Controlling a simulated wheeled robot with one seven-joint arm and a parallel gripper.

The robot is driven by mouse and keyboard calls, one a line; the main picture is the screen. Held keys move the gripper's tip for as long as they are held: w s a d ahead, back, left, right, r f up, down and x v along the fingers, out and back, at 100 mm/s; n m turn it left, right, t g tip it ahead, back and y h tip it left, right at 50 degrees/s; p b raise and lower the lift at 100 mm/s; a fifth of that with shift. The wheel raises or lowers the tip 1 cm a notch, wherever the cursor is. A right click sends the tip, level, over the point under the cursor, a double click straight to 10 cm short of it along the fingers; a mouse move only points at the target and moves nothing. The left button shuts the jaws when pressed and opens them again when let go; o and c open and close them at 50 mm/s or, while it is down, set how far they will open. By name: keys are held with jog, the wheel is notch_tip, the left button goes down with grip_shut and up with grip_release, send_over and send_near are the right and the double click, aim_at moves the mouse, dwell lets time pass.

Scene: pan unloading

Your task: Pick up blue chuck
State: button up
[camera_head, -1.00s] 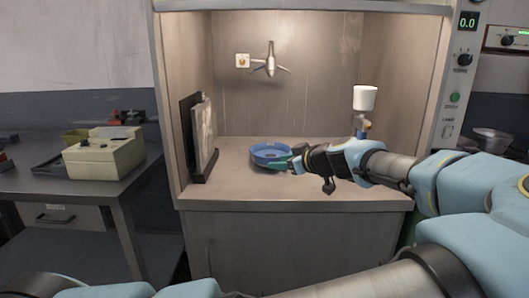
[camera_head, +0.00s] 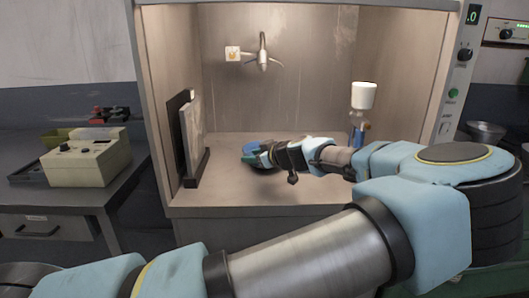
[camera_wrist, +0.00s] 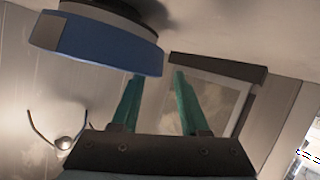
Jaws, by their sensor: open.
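The blue chuck (camera_head: 254,147) is a round, low blue piece on the floor of the open cabinet. In the head view my arm and gripper hide much of it. In the wrist view the chuck (camera_wrist: 97,41) is at the upper left, with a blue side, a grey square patch and a dark disc above it in the picture. My gripper (camera_head: 249,159) is at the chuck's near side. In the wrist view the two green fingers of my gripper (camera_wrist: 158,74) are apart with nothing between them. One fingertip lies close to the chuck's lower edge; I cannot tell whether they touch.
A framed panel (camera_head: 193,135) stands at the cabinet's left wall and shows behind the fingers in the wrist view. A white-topped dispenser (camera_head: 364,96) stands at the right. A metal fixture (camera_head: 263,55) is on the back wall. The cabinet floor left of the chuck is clear.

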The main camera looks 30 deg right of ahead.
aim_at(247, 149)
jog(key=shift+p+x, duration=0.35)
jog(key=shift+x, duration=1.1)
jog(key=shift+c, duration=0.3)
grip_shut()
jog(key=shift+r, duration=0.1)
